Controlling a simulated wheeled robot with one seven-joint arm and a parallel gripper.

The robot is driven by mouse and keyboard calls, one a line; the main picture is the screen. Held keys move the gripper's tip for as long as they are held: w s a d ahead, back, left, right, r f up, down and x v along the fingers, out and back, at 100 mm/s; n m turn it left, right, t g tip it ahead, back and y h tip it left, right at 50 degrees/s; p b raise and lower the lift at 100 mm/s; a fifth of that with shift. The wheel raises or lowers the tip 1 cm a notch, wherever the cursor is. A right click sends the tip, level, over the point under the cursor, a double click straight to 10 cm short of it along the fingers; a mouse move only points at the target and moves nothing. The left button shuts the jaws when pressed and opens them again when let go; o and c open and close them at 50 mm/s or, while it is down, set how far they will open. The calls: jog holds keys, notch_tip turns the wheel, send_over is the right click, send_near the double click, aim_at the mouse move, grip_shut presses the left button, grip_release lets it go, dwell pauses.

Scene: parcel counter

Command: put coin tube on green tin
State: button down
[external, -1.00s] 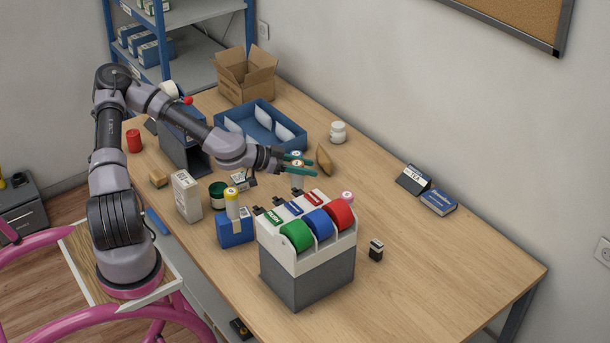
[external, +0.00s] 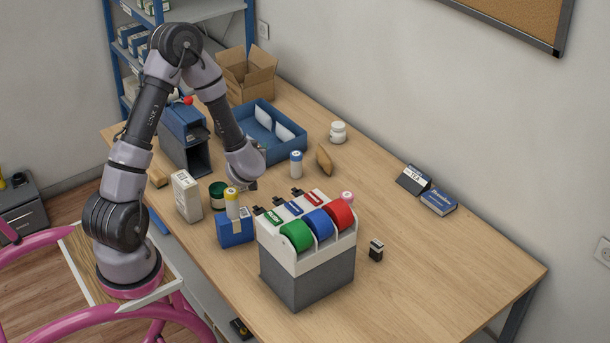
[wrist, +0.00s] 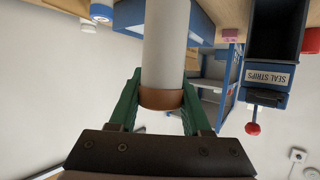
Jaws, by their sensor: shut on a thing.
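My gripper's two green fingers (wrist: 160,98) are shut on the coin tube (wrist: 165,45) in the wrist view. It is a pale grey cylinder with a copper-brown end between the fingers; its far end runs out of the picture. In the external view my gripper (external: 248,185) is to the right of the green tin, above the table. The green tin (external: 218,194) is dark green and stands on the table between a white carton and a blue box. The tin cannot be made out in the wrist view.
A white carton (external: 186,195) stands left of the tin. A blue-capped tube (external: 296,165), a blue tray (external: 288,142) and a tape dispenser (external: 305,275) stand nearby. The table's right side is mostly clear.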

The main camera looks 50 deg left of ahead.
jog(key=s+a+r+n+g+y, duration=0.1)
jog(key=s+a+r+n+g, duration=0.25)
jog(key=s+r+g, duration=0.2)
jog(key=s+a+r+n+g+y, duration=0.2)
jog(key=s+r+n+g, duration=0.25)
jog(key=s+r, duration=0.2)
jog(key=shift+t, duration=0.3)
jog(key=f, duration=1.6)
jog(key=shift+s+a, duration=0.1)
jog(key=shift+s, duration=0.25)
jog(key=shift+f, duration=0.1)
jog(key=shift+c, duration=1.8)
grip_release()
